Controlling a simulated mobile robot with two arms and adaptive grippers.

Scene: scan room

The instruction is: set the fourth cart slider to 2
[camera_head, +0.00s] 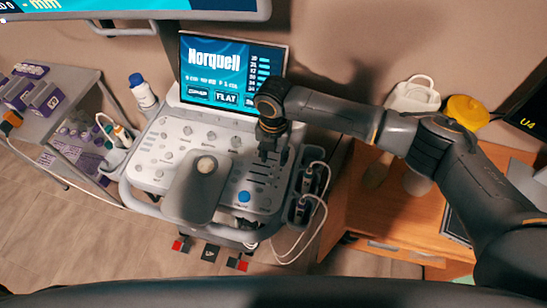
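The cart (140,175) is a light-grey scanner console with knobs on its panel. A group of dark slider slots (259,173) lies on the right part of the panel, above a blue button (244,197). My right gripper (271,153) points down over the upper end of these slots, its arm coming in from the right. It hides part of the slider group, so I cannot make out the fourth slider's knob or its setting. I cannot tell whether the fingers touch a slider or how far apart they are. My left gripper is not in view.
A screen (225,68) stands behind the panel. A grey pad with a pale trackball (206,165) is left of the sliders. Cabled probes (305,190) hang at the right edge. A white bottle (143,92) stands at the left; a wooden desk (370,215) is at right.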

